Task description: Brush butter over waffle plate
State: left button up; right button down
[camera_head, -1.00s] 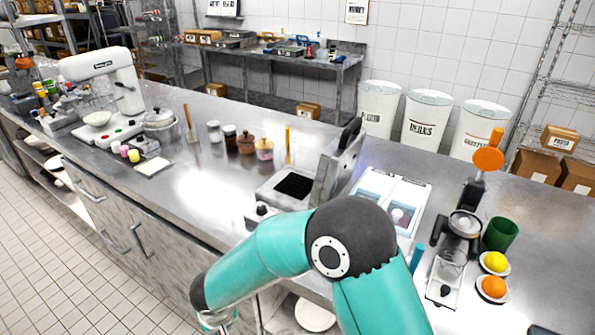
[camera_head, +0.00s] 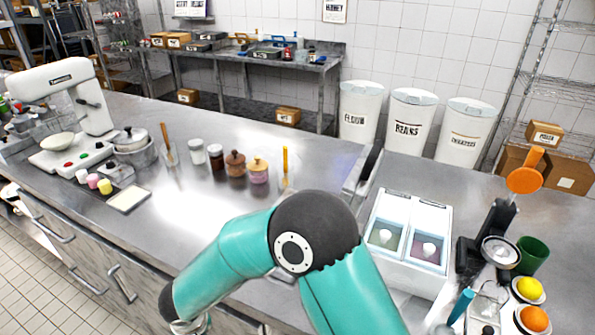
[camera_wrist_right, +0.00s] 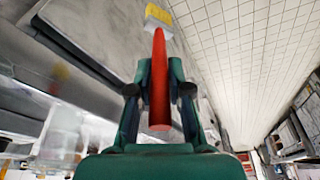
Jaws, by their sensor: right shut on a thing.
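In the right wrist view my right gripper (camera_wrist_right: 159,95) is shut on a brush (camera_wrist_right: 158,75) with a red handle; its pale ferrule and yellow bristles point away from the jaws, clear of any surface. In the head view my teal right arm bends over the counter's front edge, its hand at the bottom left, mostly cut off. The waffle iron (camera_head: 361,178) stands behind the arm; only part of its raised grey lid shows, and its plate is hidden. I cannot pick out the butter for certain. My left gripper is not in view.
The steel counter (camera_head: 215,215) is clear left of my arm. Jars (camera_head: 216,155), a pot (camera_head: 133,150), small coloured cups (camera_head: 105,187) and a stand mixer (camera_head: 60,85) stand further left. A white two-bin box (camera_head: 408,270) and a juicer (camera_head: 497,250) stand right of the arm.

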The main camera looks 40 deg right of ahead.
jog(key=shift+w+d, duration=0.1)
jog(key=shift+w, duration=0.15)
jog(key=shift+r, duration=0.1)
